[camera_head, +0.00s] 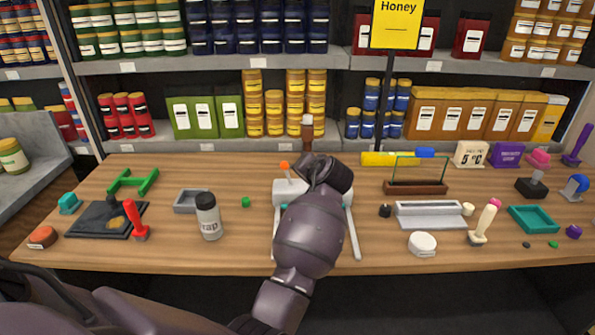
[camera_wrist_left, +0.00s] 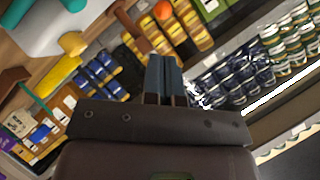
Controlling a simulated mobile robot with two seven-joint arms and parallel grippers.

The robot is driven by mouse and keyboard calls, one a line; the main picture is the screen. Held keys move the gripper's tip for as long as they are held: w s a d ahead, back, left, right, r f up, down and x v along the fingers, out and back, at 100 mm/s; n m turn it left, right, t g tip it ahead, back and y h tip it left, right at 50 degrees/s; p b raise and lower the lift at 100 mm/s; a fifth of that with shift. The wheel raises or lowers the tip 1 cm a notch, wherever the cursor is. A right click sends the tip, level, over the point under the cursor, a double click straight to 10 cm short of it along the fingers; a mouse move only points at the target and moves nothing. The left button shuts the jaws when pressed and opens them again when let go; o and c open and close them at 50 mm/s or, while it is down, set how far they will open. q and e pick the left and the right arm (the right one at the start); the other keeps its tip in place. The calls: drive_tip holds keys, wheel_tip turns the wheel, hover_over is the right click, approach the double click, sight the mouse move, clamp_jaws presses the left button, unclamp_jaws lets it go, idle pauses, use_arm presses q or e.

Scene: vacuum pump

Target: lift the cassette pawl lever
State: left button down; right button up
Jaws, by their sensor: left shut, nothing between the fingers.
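A white device (camera_head: 288,192) stands mid-table, partly hidden behind my left arm. A short lever with an orange knob (camera_head: 284,166) rises from it; the orange knob (camera_wrist_left: 163,10) also shows at the top of the left wrist view. A brown upright handle (camera_head: 307,132) stands just behind. I cannot tell which part is the cassette pawl lever. My left gripper (camera_wrist_left: 165,62) is shut and empty, its fingers together. It is above the table near the device, apart from the orange knob in the picture. In the head view its fingers are hidden by my wrist.
A white bottle (camera_head: 208,216), a red lever (camera_head: 135,220) and a grey tray (camera_head: 188,201) are at left. A brown rack (camera_head: 415,187), a white round lid (camera_head: 422,243) and a pink-topped joystick (camera_head: 485,220) are at right. Stocked shelves (camera_head: 230,65) stand behind the table.

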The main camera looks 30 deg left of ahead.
use_arm(q)
drive_tip(key=shift+v, duration=1.5)
drive_tip(key=shift+w, duration=0.1)
